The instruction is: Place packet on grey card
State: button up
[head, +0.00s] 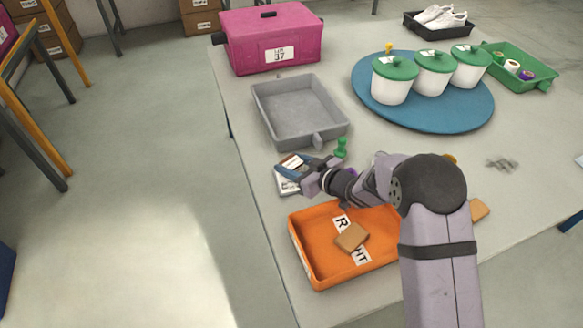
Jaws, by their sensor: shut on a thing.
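My gripper (309,177) is at the left of the table, shut on a small flat packet (291,165) with blue, white and reddish patches. The grey card (286,186), pale with dark print, shows below and beside the packet at the table's left edge. The packet overlaps the card in the picture; I cannot tell whether it touches the card or is held above it. My gripper hides part of the packet and the right side of the card.
An orange tray (297,250) holding a brown block (351,237) stands in front. An empty grey tray (318,136) and a green peg-like piece (341,147) are behind the gripper. A pink box (235,50) and a blue round mat (455,117) with lidded white tubs are farther back.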

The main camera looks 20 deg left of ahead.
jog(key=shift+f, duration=0.65)
jog(key=shift+f, duration=0.4)
jog(key=shift+f+b, duration=0.2)
jog(key=shift+b, duration=0.15)
jog(key=o, duration=1.1)
jog(key=shift+r, duration=0.1)
